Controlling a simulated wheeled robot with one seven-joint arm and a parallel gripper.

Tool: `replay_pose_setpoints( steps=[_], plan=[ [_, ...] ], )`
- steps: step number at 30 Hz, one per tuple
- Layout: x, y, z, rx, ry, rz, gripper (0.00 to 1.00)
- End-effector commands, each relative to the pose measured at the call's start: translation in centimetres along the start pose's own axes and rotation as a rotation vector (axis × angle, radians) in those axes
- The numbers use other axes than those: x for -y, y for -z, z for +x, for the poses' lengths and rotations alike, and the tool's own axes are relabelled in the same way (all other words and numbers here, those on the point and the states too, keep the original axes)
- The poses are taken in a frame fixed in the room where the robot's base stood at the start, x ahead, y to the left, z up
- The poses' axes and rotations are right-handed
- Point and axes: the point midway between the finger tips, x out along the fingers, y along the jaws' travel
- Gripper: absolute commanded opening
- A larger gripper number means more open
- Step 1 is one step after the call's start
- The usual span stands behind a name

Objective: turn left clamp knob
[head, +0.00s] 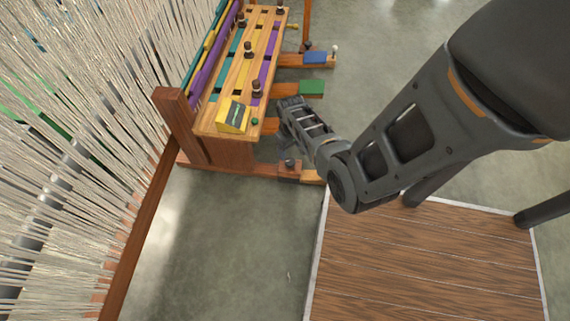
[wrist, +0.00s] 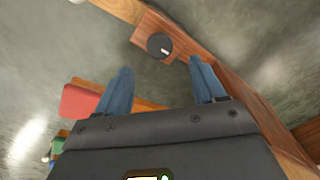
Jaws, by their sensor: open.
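A dark round clamp knob (wrist: 159,45) with a short white mark sits on a reddish wooden block (wrist: 146,31) in the wrist view. A dark knob (head: 289,163) also shows on the wooden foot at the near end of the bench in the head view. My gripper (wrist: 160,66) is open, with one blue-grey finger to each side below the knob in the wrist picture. The knob lies just beyond the gap between the fingertips, and nothing is between the fingers. I cannot tell how far above the knob they are. In the head view my arm hides the fingers.
A wooden bench (head: 208,127) with coloured strips and several dark pegs stands beside the arm. A yellow box (head: 233,117) sits on its near end. Green (head: 312,87), blue (head: 315,57) and red (wrist: 82,101) pedals stick out nearby. Hanging threads (head: 70,150) fill the left.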

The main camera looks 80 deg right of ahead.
Motion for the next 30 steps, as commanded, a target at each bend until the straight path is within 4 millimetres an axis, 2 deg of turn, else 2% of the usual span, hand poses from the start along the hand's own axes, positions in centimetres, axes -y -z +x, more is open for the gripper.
replay_pose_setpoints(
  steps=[15,20,29,30],
  plan=[
    [0.0,0.0,6.9,0.004,0.003,0.003,0.69],
    [0.0,0.0,7.7,0.003,0.002,0.003,0.69],
    [0.0,0.0,7.7,0.003,0.001,0.002,0.69],
    [0.0,0.0,7.7,0.003,0.001,0.002,0.65]
  ],
)
